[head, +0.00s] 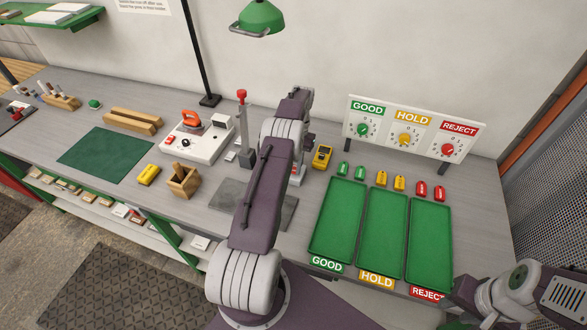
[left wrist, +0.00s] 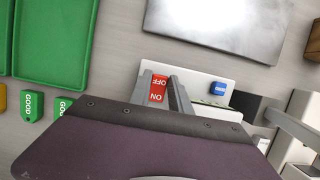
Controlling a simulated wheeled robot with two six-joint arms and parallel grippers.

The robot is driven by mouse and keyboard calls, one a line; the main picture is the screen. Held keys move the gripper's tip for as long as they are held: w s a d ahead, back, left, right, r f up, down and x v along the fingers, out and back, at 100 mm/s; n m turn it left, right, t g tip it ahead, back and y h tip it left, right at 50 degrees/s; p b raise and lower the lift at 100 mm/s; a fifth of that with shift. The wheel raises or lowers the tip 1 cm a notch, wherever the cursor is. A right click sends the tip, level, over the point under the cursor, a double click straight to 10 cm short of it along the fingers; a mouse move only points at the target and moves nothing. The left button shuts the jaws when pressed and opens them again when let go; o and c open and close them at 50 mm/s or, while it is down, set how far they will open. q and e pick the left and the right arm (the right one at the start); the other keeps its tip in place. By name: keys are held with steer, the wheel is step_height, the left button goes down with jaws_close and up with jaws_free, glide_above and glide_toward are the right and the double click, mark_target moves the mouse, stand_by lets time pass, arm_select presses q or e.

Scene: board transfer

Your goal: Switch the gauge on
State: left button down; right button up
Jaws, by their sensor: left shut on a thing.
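The gauge (left wrist: 205,72) shows in the left wrist view as a white-topped unit with a blue button (left wrist: 220,87) at its right. Its red rocker switch (left wrist: 157,90) is marked OFF and ON; I cannot tell which side is pressed. My left gripper (left wrist: 160,76) has its two grey fingers on either side of the red switch and is shut on it. The lower part of the gauge is hidden by my gripper body. In the head view my left arm hides most of this spot. My right gripper (head: 462,300) is at the lower right, its fingers not clear.
Green trays (head: 386,272) marked GOOD, HOLD and REJECT lie to the right, with coloured tags behind them. A dial panel (head: 385,118) stands at the back. A yellow handheld device (head: 322,157) is beside my left arm. A grey plate (left wrist: 212,22) lies nearby.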

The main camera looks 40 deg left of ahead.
arm_select(q)
steer(key=c, duration=1.2)
jaws_free()
steer(key=shift+d, duration=0.1)
steer(key=shift+r, duration=0.1)
